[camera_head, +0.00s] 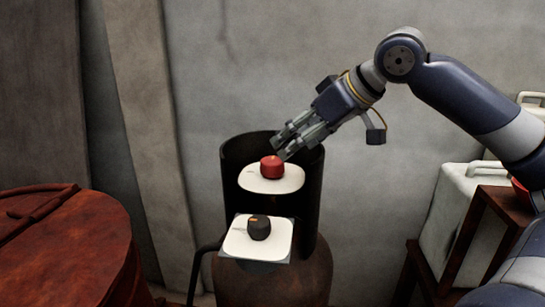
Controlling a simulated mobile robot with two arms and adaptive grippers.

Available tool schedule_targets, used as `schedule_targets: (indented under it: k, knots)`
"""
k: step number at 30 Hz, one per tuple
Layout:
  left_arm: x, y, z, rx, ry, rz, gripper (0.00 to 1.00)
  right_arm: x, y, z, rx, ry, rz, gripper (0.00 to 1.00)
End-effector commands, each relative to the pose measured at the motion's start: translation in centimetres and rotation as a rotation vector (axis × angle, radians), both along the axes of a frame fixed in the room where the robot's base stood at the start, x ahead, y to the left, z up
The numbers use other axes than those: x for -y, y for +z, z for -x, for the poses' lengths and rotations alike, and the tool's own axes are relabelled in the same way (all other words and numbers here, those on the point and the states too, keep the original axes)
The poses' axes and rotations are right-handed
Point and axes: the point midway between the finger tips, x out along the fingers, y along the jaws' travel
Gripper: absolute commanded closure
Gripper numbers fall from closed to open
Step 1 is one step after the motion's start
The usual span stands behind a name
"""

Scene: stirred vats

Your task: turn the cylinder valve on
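A rust-brown gas cylinder (285,280) stands at the lower middle, with a dark open collar (235,158) around its top. A red knob (272,168) sits on a white plate (290,185) inside the collar. A dark knob (259,228) with an orange mark sits on a second white plate (240,245), lower and nearer. My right gripper (281,147) reaches down from the upper right. Its two fingertips are apart, just above and beside the red knob, with nothing seen between them. I cannot tell whether a finger touches the knob. My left gripper is not in view.
A rusty red drum (75,245) stands at the lower left. A dark hose (197,268) runs down the cylinder's left side. White jerrycans (452,205) and a brown wooden stand (470,230) are at the right. A grey wall is close behind.

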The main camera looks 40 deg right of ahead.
Motion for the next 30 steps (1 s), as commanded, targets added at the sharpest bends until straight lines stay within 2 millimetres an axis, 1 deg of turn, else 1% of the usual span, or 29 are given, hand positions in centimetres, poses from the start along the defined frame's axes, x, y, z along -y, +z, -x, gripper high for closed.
schedule_targets:
  k: [1, 3, 6, 8, 11, 16, 21, 27, 28, 29, 30]
  knots:
    - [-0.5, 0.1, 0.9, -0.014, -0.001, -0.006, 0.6, -0.1, -0.6, -0.5, -0.004, 0.002, 0.0, 0.36]
    - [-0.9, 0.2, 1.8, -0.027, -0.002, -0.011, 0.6, -0.3, -1.5, -1.4, -0.005, 0.004, -0.001, 0.36]
    - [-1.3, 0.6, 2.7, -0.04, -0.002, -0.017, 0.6, -0.5, -2.9, -2.8, -0.006, 0.003, -0.002, 0.36]
    - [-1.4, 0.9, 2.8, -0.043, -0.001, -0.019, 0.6, -0.6, -3.6, -3.7, -0.004, 0.004, -0.003, 0.36]
    - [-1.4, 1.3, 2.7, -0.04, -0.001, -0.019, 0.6, -0.7, -4.9, -4.9, -0.003, 0.004, -0.002, 0.36]
    - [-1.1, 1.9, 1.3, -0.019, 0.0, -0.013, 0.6, -0.9, -6.2, -6.2, -0.001, 0.002, -0.002, 0.36]
    - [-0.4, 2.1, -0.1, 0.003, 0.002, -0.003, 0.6, -0.9, -6.8, -6.7, 0.0, 0.001, -0.001, 0.36]
    - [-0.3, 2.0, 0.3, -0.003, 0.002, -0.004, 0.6, -0.9, -6.8, -6.7, 0.0, 0.0, 0.0, 0.36]
    - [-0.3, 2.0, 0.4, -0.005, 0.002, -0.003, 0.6, -0.9, -6.8, -6.7, 0.0, 0.0, 0.0, 0.38]
    - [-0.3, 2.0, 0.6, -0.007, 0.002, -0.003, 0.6, -0.9, -6.8, -6.7, 0.0, 0.0, 0.0, 0.45]
    - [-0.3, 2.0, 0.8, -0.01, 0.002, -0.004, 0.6, -0.9, -6.8, -6.7, 0.0, 0.0, 0.0, 0.54]
